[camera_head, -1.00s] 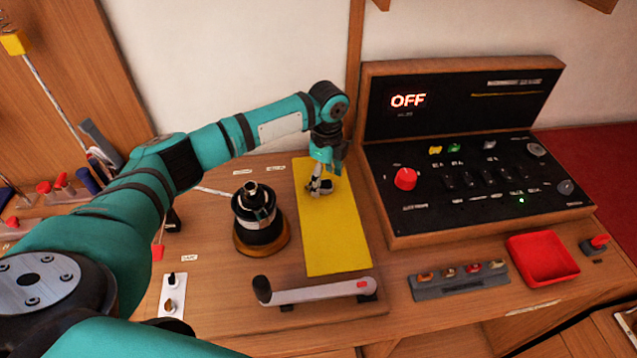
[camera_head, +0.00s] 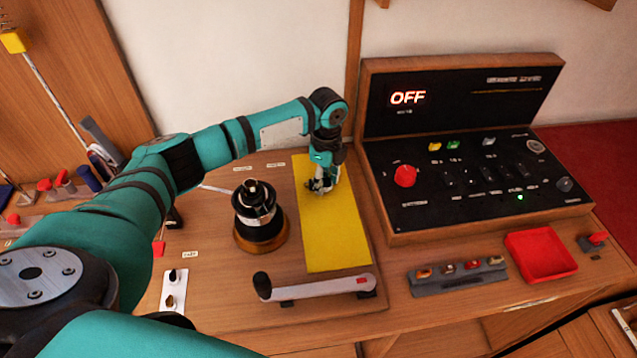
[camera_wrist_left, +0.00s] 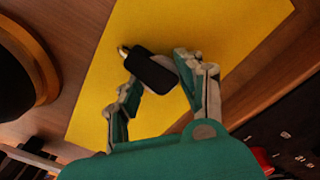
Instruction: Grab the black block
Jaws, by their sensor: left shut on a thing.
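The black block (camera_wrist_left: 152,71) is a small dark rounded piece with a brassy tip at one end. It shows in the left wrist view between the fingertips of my left gripper (camera_wrist_left: 155,75), which is shut on it. In the head view my left gripper (camera_head: 321,185) points down over the upper part of the yellow mat (camera_head: 337,235). The block is mostly hidden by the fingers there. I cannot tell whether it touches the mat. My right gripper is in neither view.
A black cylindrical device on a wooden base (camera_head: 258,215) stands left of the mat. A crank handle (camera_head: 318,287) lies along its front edge. A control panel (camera_head: 470,175) reading OFF stands to the right. A red tray (camera_head: 541,255) and a grey rack (camera_head: 457,279) lie in front of it.

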